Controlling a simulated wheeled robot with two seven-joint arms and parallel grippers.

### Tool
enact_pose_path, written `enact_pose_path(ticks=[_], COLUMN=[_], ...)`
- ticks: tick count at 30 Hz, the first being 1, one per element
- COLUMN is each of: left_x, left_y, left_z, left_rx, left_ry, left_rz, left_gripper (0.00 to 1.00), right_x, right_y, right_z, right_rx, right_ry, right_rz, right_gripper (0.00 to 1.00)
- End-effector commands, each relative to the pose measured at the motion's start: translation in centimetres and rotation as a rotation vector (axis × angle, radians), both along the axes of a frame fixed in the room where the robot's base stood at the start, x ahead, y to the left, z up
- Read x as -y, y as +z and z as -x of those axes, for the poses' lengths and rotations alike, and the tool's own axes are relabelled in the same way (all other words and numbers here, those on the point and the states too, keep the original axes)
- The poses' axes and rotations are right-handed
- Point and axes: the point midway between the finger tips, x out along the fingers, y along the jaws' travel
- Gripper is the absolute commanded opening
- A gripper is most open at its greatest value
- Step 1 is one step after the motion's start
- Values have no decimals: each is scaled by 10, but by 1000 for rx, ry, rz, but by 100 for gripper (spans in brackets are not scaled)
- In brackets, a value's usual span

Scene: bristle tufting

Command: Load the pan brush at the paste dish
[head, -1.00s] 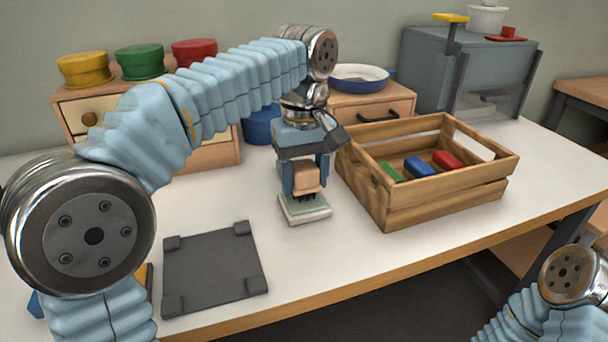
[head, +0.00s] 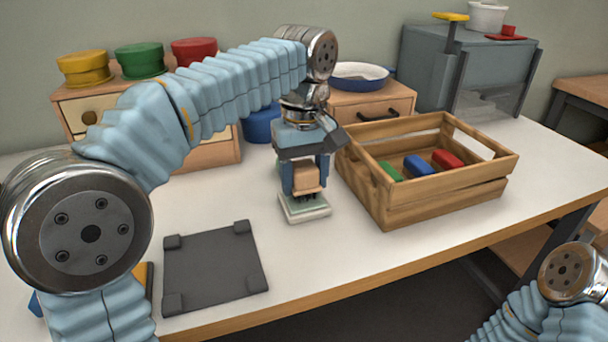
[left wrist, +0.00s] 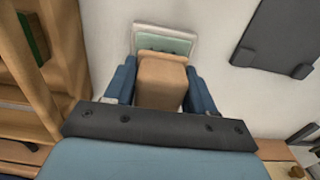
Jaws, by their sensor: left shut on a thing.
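My left gripper (head: 304,186) is shut on the pan brush, a light wooden block (head: 305,176) with dark bristles underneath. The block also shows between the blue fingers in the left wrist view (left wrist: 162,82). The brush is upright, bristles down, over the paste dish (head: 307,213), a small pale square dish with a greenish inside. The dish also shows beyond the block in the left wrist view (left wrist: 166,29). The bristles are at or just above the paste; I cannot tell whether they touch. My right gripper is out of view.
A wooden crate (head: 445,205) with green, blue and red pieces stands right of the dish. A dark plate with raised corners (head: 214,267) lies front left. A blue-rimmed pan (head: 358,76) sits on a drawer box behind. The white table between is clear.

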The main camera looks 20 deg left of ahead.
Motion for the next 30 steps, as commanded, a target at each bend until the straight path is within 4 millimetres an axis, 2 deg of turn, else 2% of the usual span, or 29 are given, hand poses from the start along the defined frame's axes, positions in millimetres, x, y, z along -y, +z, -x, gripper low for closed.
enact_pose_path(ticks=[30], left_x=[0], left_y=[-8], left_z=[0], left_rx=[-1], left_ry=[0], left_rz=[0], left_gripper=[30], right_x=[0], right_y=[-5], right_z=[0], right_rx=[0], right_ry=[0], right_rz=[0], right_gripper=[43])
